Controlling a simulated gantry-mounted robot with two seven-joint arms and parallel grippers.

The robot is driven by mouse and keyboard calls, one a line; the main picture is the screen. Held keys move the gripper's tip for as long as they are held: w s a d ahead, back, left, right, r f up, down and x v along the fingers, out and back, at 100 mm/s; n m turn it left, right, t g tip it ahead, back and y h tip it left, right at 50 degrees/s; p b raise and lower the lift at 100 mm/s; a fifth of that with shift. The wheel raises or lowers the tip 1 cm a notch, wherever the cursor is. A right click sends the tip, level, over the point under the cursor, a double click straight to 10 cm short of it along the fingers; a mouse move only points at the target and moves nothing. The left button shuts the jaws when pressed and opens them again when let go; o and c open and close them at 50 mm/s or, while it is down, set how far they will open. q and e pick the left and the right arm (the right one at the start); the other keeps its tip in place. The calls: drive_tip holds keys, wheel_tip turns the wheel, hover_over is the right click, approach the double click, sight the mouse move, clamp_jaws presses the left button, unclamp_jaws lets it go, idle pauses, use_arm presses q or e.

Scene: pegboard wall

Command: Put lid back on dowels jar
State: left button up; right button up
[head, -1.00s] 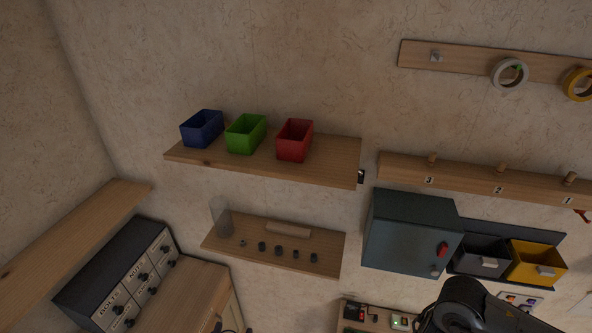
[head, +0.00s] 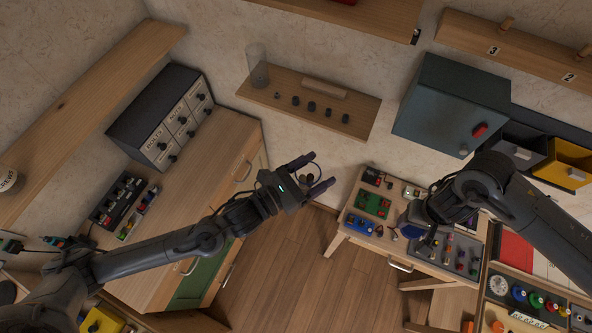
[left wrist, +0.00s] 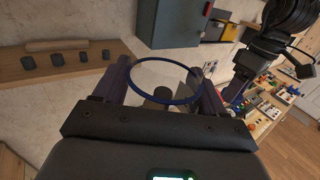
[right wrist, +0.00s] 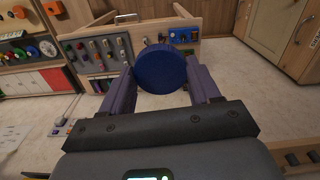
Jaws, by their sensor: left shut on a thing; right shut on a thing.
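My left gripper (head: 318,172) is shut on a clear jar with a thin blue rim (left wrist: 166,101), held in the air over the floor. The left wrist view shows the jar's open mouth between the fingers and brown pieces, apparently dowels (left wrist: 160,95), inside. My right gripper (right wrist: 160,78) is shut on a round dark-blue lid (right wrist: 160,71), with its flat face toward the wrist camera. In the head view the right gripper (head: 412,222) is over the small table, partly hidden by its own arm. The lid and jar are well apart.
A shelf (head: 290,95) with a glass cylinder (head: 257,65) and several dark knobs is on the wall behind. A grey cabinet (head: 450,105) is at right. A small table (head: 345,215) with coloured parts is below the right arm. Open floor lies between the benches.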

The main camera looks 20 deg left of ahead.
idle(0.3)
drive_tip(key=a+r+n, duration=0.7)
drive_tip(key=a+n, duration=0.2)
drive_tip(key=n, duration=0.1)
drive_tip(key=a+r+n, duration=0.8)
drive_tip(key=a+n, duration=0.1)
drive_tip(key=n, duration=0.1)
drive_tip(key=a+r+n, duration=0.8)
drive_tip(key=n, duration=0.3)
drive_tip(key=shift+w+a, duration=0.2)
drive_tip(key=shift+a, duration=0.2)
drive_tip(key=shift+s+a+r+n, duration=0.35)
drive_tip(key=shift+a+n, duration=0.1)
drive_tip(key=shift+n, duration=0.35)
drive_tip(key=shift+f, duration=2)
